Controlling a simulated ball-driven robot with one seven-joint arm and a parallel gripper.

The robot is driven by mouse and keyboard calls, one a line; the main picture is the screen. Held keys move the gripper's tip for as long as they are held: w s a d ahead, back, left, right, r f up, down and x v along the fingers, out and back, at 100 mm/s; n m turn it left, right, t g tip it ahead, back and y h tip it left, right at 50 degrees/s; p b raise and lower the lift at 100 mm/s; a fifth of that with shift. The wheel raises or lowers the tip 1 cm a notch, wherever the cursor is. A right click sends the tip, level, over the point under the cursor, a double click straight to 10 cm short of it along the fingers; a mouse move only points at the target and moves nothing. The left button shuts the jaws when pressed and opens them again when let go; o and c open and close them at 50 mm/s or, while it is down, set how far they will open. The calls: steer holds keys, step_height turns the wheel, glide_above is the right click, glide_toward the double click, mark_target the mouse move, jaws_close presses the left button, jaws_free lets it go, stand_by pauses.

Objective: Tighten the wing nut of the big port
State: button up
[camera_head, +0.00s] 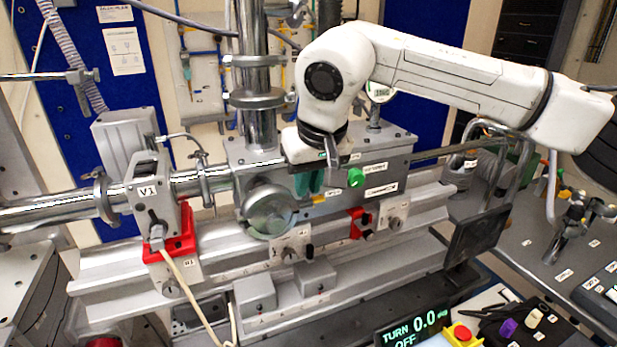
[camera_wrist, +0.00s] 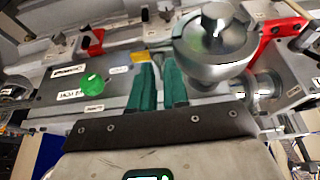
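A large round steel port (camera_head: 268,211) sits on the front of the grey chamber box, low on its left side. The wrist view shows it as a domed steel body (camera_wrist: 212,55) at upper right, with a smaller knob-like end. I cannot make out a wing nut on it for certain. My gripper (camera_head: 309,190) hangs in front of the box, just right of the port.
A green knob (camera_head: 355,177) is close right of my fingers. A yellow tag (camera_head: 292,205) is near their tips. A red-framed valve marked V1 (camera_head: 160,215) stands left. Rails and blocks lie below.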

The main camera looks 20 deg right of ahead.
steer(key=shift+f, duration=0.1)
steer(key=shift+c, duration=0.4)
jaws_close()
